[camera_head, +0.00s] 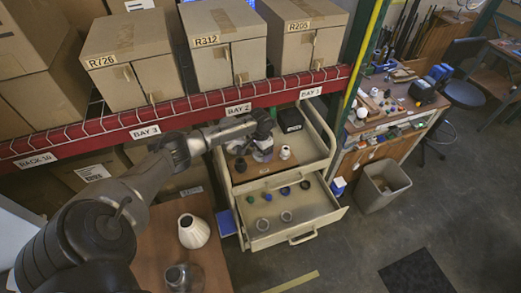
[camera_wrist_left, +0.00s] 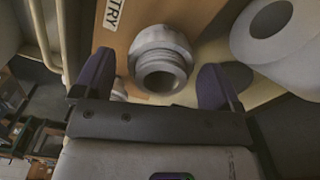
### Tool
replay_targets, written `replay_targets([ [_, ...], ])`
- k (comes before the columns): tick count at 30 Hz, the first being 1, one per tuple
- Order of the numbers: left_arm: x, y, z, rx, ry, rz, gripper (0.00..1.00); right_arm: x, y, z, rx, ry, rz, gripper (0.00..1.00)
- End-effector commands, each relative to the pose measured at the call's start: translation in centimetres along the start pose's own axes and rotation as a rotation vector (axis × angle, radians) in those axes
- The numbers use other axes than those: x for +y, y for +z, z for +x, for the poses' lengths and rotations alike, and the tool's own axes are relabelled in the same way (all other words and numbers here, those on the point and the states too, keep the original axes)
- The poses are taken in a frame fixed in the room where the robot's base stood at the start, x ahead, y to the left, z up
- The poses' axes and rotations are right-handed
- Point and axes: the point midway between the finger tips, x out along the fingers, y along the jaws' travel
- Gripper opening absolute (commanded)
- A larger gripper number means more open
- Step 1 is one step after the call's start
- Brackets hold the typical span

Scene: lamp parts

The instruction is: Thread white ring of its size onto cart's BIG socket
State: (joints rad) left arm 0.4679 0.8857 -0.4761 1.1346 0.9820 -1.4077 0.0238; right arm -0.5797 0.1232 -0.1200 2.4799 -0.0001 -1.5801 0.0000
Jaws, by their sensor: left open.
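My left gripper (camera_head: 262,148) is over the cart's top tray (camera_head: 312,150) in the head view. In the left wrist view this gripper (camera_wrist_left: 156,82) is open, with one dark finger on each side of a whitish threaded socket piece (camera_wrist_left: 160,60). A wider pale collar surrounds the narrower threaded mouth; I cannot tell if the collar is a separate ring. The fingers look apart from it. The piece is on a wooden board (camera_wrist_left: 125,25) with a partly visible label. Two pale rings (camera_head: 262,224) (camera_head: 286,215) lie in the open drawer. My right gripper is not in view.
A large white part (camera_wrist_left: 265,35) is close by the right finger. A small white part (camera_head: 285,153) and a black box (camera_head: 290,119) are on the tray. The drawer (camera_head: 320,212) also holds several green, blue and dark rings. A red shelf beam (camera_head: 200,105) runs above the arm.

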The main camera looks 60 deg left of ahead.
Motion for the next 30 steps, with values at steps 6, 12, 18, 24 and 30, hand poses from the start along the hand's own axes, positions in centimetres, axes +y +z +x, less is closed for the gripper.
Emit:
replay_targets([
  [6, 0.0, -0.1, -1.0, 0.002, 0.0, 0.0, 0.9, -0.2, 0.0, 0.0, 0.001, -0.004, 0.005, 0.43],
  [12, -0.1, -0.1, -4.5, 0.004, -0.001, 0.0, 0.9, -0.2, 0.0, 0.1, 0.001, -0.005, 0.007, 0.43],
  [18, -0.1, 0.0, -8.5, 0.003, -0.002, 0.0, 0.9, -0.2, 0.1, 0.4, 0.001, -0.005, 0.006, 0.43],
  [24, 0.0, 0.0, -11.6, 0.003, -0.001, 0.001, 0.9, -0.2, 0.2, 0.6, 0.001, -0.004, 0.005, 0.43],
  [30, 0.0, 0.0, -13.3, 0.002, 0.0, 0.0, 0.9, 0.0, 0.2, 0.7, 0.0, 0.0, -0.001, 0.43],
])
